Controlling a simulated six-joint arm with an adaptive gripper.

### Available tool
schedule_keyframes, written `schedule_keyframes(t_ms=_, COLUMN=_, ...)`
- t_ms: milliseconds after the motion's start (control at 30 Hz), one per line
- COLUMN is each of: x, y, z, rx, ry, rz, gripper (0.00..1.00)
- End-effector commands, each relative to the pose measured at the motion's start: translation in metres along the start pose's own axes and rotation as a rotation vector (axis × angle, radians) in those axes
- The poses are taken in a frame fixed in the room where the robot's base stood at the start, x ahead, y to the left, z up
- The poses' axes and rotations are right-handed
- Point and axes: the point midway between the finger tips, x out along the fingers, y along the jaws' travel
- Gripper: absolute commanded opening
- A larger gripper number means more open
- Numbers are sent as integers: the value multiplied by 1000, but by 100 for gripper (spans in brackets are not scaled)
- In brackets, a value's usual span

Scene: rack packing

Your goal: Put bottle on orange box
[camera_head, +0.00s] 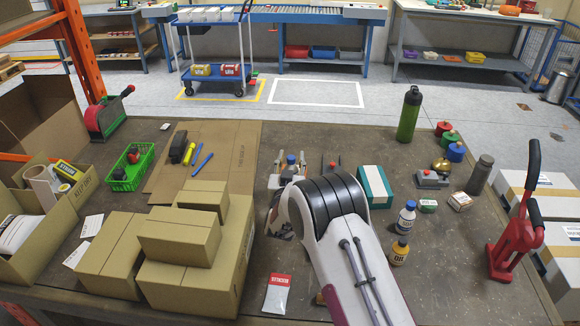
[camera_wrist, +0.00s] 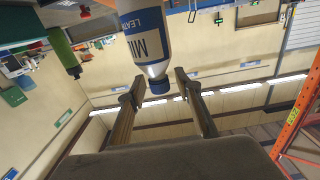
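A white bottle with a blue cap and a "MIL… LEATH…" label (camera_wrist: 145,40) fills the top of the wrist view, which appears upside down. My gripper (camera_wrist: 158,92) has its fingers apart on either side of the cap, with narrow gaps visible. In the head view, a blue cap (camera_head: 291,158) shows between the fingertips, and my arm hides much below it. Another white bottle with a blue cap (camera_head: 406,217) stands right of my arm, behind an amber bottle (camera_head: 399,250). I cannot pick out an orange box; my arm covers part of the table.
A teal and white box (camera_head: 375,187) lies right of my gripper. A green bottle (camera_head: 409,113) and grey bottle (camera_head: 479,175) stand farther right. Stacked cardboard boxes (camera_head: 190,245) are at left, near a green basket (camera_head: 132,168). A red hand tool (camera_head: 516,235) stands at right.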

Motion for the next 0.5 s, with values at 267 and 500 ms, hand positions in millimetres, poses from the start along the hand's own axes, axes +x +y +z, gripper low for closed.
schedule_keyframes(t_ms=267, x=-9, y=0, z=-2, rx=0, ry=0, rz=0, gripper=34)
schedule_keyframes(t_ms=500, x=-28, y=0, z=-2, rx=0, ry=-1, rz=-1, gripper=34)
